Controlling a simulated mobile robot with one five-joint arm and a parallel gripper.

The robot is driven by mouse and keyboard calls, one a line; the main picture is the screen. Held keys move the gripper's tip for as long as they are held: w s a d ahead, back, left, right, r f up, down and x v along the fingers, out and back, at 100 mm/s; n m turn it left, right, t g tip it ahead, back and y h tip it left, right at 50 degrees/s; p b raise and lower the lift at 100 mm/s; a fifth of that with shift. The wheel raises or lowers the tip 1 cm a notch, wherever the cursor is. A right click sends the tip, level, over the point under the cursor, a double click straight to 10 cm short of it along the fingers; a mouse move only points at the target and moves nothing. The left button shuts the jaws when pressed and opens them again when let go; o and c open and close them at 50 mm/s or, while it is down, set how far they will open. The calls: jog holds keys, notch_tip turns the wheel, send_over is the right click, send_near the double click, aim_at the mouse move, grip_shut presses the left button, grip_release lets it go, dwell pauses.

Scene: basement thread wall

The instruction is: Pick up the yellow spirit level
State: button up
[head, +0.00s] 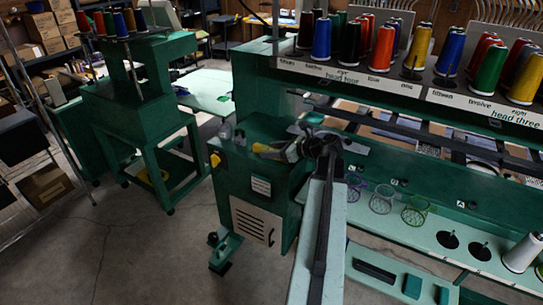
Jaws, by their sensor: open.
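My gripper (318,138) is at the far end of my arm, over the left end of the green embroidery machine's table. Its jaws are open, and I cannot see anything held between them. A small yellow thing (292,152) shows just left of my gripper, with another pale yellow piece (264,148) further left on the green cabinet top. They are small and partly blurred, so I cannot tell whether either is the spirit level or whether my gripper touches one. My arm hides part of the table behind it.
The green machine (265,190) with a thread rack (440,85) fills the right side. Mesh cups (381,199) and a white cone (522,252) stand on its pale table. A smaller green machine (135,110) stands left.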

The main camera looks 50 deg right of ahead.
grip_shut()
jog(key=shift+r, duration=0.15)
jog(key=shift+r+p, duration=0.3)
jog(key=shift+p, duration=0.1)
notch_tip(320, 180, up, 3)
jog(key=p, duration=0.3)
jog(key=w+a+r+p, duration=0.1)
jog(key=w+a, duration=0.7)
jog(key=a, duration=0.5)
jog(key=shift+w+a, duration=0.2)
jog(key=shift+a, duration=0.2)
